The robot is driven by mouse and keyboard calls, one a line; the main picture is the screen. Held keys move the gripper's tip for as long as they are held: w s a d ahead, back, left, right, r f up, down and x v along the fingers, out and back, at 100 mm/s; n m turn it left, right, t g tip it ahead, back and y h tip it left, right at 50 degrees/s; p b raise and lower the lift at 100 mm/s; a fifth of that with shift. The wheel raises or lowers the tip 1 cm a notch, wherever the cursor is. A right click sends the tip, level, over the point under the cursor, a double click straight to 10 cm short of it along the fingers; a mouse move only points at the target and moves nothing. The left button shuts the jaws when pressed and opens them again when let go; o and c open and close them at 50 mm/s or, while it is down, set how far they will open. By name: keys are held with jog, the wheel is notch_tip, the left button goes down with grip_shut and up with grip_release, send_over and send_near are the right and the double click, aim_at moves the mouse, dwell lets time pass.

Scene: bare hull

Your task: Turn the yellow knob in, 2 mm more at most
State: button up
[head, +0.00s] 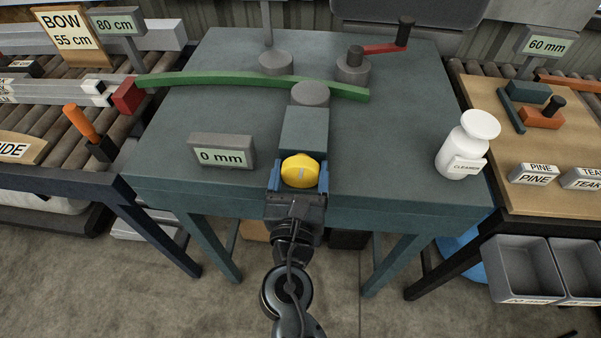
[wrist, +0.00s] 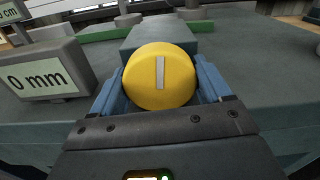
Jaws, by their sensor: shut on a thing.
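The yellow knob (head: 301,171) sits at the front end of a blue-grey block (head: 304,130) on the table. A pale mark on its face stands nearly upright in the wrist view (wrist: 160,75). My gripper (head: 299,182) is shut on the knob, with one blue finger on each side; the fingers also show in the wrist view (wrist: 163,95). A display (head: 222,154) left of the knob reads 0 mm. A green curved bar (head: 235,80) lies behind the block, against a grey roller (head: 310,94) at the block's far end and near two rollers farther back.
A red crank (head: 385,48) stands at the back right. A white cleaner bottle (head: 463,150) stands at the table's right edge.

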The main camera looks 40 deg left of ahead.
jog(key=shift+m+b, duration=0.5)
jog(key=shift+m, duration=1.1)
jog(key=o, duration=1)
jog(key=shift+s, duration=0.1)
jog(key=v, duration=0.7)
jog(key=shift+s+d+b, duration=0.25)
jog(key=shift+b, duration=0.15)
